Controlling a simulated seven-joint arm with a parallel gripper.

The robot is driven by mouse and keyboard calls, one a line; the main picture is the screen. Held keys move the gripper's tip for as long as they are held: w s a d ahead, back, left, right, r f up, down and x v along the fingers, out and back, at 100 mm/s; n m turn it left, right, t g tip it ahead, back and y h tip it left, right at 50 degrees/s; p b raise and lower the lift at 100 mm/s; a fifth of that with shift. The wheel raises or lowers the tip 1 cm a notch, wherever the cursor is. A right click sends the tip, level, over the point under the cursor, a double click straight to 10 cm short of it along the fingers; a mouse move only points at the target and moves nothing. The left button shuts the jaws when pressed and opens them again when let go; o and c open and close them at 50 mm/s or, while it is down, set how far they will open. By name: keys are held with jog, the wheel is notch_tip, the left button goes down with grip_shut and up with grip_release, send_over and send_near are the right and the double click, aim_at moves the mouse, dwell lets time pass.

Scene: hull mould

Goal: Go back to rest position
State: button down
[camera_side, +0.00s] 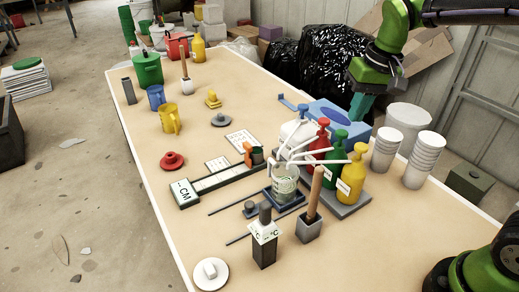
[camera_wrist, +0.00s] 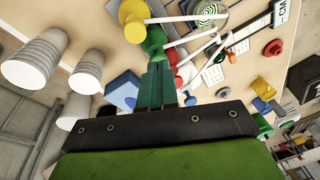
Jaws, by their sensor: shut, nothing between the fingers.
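My gripper (camera_side: 361,106) hangs at the right rear of the table in the side view, with its teal fingers pointing down. In the wrist view my gripper (camera_wrist: 157,78) shows its fingers pressed together with nothing between them. It is above and behind the row of pump bottles, close to the blue box (camera_side: 341,114). The green pump bottle (camera_side: 336,150) and yellow pump bottle (camera_side: 352,178) stand in front of it. Whether the fingertips touch the box cannot be told.
A red pump bottle (camera_side: 319,143) stands beside the green one. White cup stacks (camera_side: 424,160) stand at the right.

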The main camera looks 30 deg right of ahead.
jog(key=s+a+t+y, duration=0.1)
jog(key=s+t, duration=0.4)
jog(key=s, duration=0.7)
jog(key=shift+s+a, duration=0.2)
jog(key=shift+s, duration=0.15)
